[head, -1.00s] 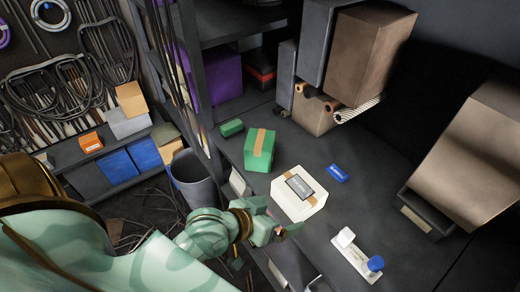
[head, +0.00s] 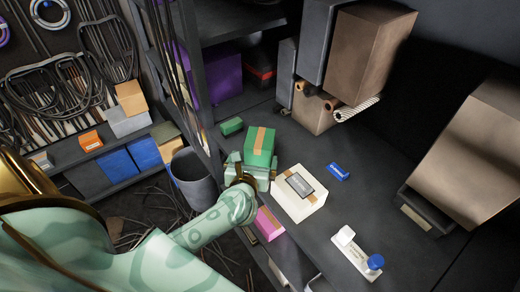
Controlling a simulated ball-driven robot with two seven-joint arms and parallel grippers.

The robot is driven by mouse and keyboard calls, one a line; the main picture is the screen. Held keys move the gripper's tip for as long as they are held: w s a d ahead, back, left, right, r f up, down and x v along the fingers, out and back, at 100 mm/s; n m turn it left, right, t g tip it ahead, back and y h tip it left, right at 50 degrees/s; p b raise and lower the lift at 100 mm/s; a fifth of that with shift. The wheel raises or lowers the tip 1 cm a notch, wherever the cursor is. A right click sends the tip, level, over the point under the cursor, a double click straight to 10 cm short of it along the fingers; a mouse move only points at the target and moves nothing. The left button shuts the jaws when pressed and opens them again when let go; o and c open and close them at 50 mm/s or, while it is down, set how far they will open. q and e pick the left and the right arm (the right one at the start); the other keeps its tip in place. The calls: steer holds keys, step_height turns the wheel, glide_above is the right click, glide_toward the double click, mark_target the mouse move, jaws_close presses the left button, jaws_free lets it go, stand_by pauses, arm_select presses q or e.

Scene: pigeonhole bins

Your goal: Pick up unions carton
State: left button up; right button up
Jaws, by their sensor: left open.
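A green carton with a tan tape strip (head: 261,141) stands on the dark shelf, left of a white carton (head: 291,205) with tan tape and a dark label. A small blue box with white lettering (head: 338,172) lies to the right. A smaller green box (head: 232,126) sits behind, at the left. I cannot read which one is marked unions. My left gripper (head: 254,164) is open at the near side of the taped green carton, its fingers beside the carton's lower part. Contact cannot be told. The gripper hides the carton's lower front. My right gripper is not in view.
A white strip with a blue knob (head: 362,256) lies at the front right. Brown boxes (head: 370,53) stand at the back. A grey bin (head: 194,177) is on the left.

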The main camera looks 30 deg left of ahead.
mark_target(260, 140)
arm_select(q)
steer(key=x, duration=0.6)
steer(key=shift+w+a+f+b, duration=0.1)
steer(key=shift+w+b, duration=0.25)
steer(key=b+x, duration=0.1)
steer(key=x, duration=0.4)
steer(key=shift+w+f, duration=0.2)
steer(key=shift+w, duration=0.05)
steer(key=shift+s, duration=0.1)
steer(key=shift+r, duration=0.1)
steer(key=c, duration=0.9)
steer(key=shift+c, duration=1)
steer(key=shift+r, duration=0.1)
